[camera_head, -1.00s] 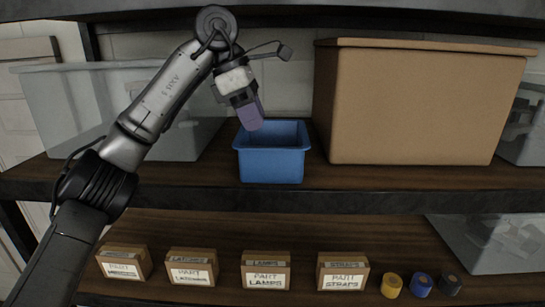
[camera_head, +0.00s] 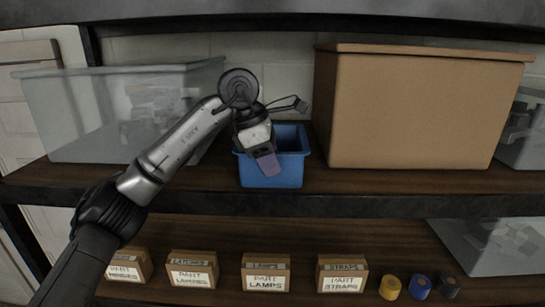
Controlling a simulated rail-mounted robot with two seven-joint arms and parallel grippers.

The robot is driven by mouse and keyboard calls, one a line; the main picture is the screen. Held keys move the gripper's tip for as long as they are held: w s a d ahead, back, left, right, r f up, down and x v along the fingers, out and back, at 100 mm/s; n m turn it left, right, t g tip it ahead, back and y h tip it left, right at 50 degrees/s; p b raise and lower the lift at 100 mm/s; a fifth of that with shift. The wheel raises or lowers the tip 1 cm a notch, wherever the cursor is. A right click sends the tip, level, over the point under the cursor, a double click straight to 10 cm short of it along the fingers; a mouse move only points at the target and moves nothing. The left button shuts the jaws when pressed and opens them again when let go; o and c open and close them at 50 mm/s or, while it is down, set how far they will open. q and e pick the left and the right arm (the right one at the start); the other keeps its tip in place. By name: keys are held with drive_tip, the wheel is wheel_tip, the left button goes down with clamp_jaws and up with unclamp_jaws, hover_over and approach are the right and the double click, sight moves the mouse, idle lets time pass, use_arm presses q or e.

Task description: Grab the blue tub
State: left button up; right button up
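The blue tub (camera_head: 289,174) stands upright on the upper wooden shelf, its open top facing up. My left gripper (camera_head: 267,163) is at the tub, pointing down, with its purple finger overlapping the tub's front wall in the picture. The gripper hides part of the front rim and the left side of the opening. I cannot tell whether it touches the tub or how far apart its fingers are. My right gripper is out of view.
A big brown box (camera_head: 415,110) stands close to the tub's right. A clear bin (camera_head: 75,115) stands to the left behind my arm. The lower shelf holds small labelled boxes (camera_head: 266,272) and coloured rolls (camera_head: 420,287). Another shelf (camera_head: 300,20) runs overhead.

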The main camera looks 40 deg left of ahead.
use_arm(q)
drive_tip(key=shift+f, duration=0.1)
idle(0.5)
clamp_jaws()
